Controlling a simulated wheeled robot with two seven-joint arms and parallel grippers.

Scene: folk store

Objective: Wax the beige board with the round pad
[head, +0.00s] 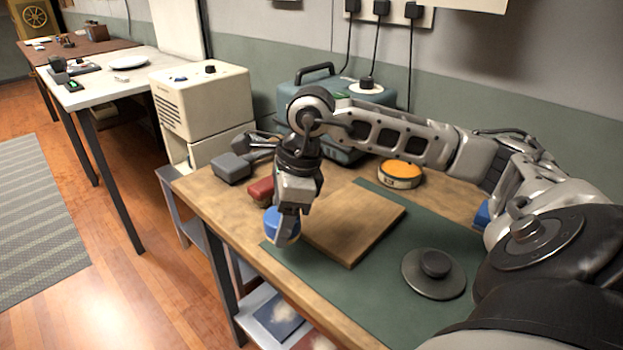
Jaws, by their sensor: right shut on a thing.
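The beige board (353,222) lies flat on a green mat (345,282) on the wooden workbench. My right gripper (287,212) reaches down at the board's left end and is shut on a round blue pad (282,227). The pad is tilted and overlaps the board's left edge in the picture; I cannot tell whether it touches the board. An open round tin with an orange top (401,170) stands behind the board. My left gripper is not in view.
A dark round disc with a knob (434,272) lies on the mat at the front right. A red block (261,190) and a grey block (230,168) sit left of the board. A teal machine (345,88) stands behind. A blue item (482,214) is partly hidden by my arm.

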